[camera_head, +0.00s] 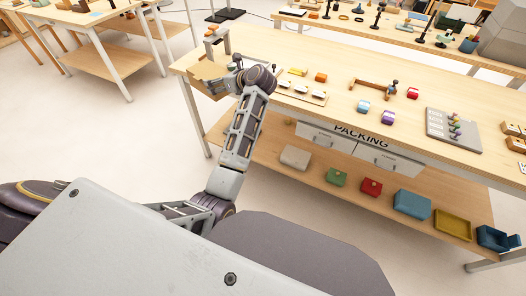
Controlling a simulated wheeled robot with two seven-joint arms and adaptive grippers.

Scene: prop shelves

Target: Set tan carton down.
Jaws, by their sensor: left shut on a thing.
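My left gripper (233,68) is at the left end of the packing table, its fingers largely hidden by the wrist and small in view. It is shut on the tan carton (207,73), a light brown box shape at the table's left corner. The arm partly covers the carton, and I cannot tell whether its underside touches the tabletop. The packing table (420,82) has a pale wood top and a "PACKING" label on its front. My right gripper is out of view.
A wooden rack (372,87) and a grey panel (437,126) stand farther right. Several coloured boxes line the lower shelf (270,150).

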